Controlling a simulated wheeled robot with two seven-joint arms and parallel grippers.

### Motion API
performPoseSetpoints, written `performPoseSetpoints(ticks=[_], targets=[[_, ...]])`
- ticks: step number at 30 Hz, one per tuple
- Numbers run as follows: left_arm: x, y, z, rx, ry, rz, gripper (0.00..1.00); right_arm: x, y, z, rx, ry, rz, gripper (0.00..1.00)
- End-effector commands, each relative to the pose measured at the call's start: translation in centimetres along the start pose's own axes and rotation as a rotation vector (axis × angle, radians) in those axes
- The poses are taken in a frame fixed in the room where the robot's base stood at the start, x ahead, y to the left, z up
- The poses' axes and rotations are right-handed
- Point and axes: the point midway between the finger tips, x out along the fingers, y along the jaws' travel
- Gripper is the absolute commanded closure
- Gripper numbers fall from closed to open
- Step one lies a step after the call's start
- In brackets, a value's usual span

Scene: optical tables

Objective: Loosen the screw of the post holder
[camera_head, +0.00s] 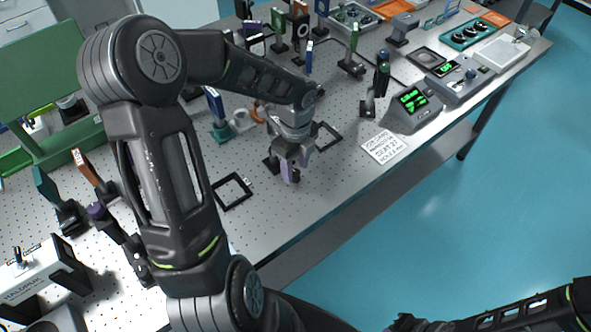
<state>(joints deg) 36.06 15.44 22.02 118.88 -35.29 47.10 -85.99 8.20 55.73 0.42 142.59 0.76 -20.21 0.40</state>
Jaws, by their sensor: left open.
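My left arm reaches over the perforated optical table (262,222), and its gripper (290,163) points down close above the tabletop. Its jaws are open. A small dark mount (270,163) shows just left of the jaws, and a purple piece (290,174) shows at their tips. The gripper covers most of whatever stands there, so I cannot make out a post holder's screw or tell whether the jaws touch it. My right arm lies low at the bottom right, and its dark end (408,322) is partly cut off by the frame edge.
Black square frames (231,207) lie near the gripper. A lettered white card (384,147) lies to the right, by a box with a green display (413,100). Several post-mounted optics (354,62) stand behind. A HALDPUK box (35,278) sits front left. Blue floor is clear at right.

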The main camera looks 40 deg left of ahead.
Motion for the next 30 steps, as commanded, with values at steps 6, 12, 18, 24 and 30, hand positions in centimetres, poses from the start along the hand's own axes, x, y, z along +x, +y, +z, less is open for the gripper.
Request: performPoseSetpoints(ticks=[6,12,18,24,30], targets=[[2.1,0.0,0.0,0.0,0.0,0.0,0.54,-0.1,0.0,0.0,0.0,0.0,0.001,1.0],[2.3,0.0,0.1,0.0,-0.001,-0.001,0.54,-0.1,0.0,0.0,0.0,0.0,0.001,1.0],[2.2,0.0,0.0,0.0,-0.001,-0.001,0.64,-0.1,0.0,0.0,0.0,-0.001,0.001,1.0],[2.2,0.0,0.0,0.0,-0.001,-0.001,0.8,-0.1,0.0,0.0,0.0,0.0,0.001,1.0],[2.2,0.0,0.0,0.0,-0.001,-0.001,0.97,-0.1,0.0,0.0,0.0,-0.001,0.001,1.0]])
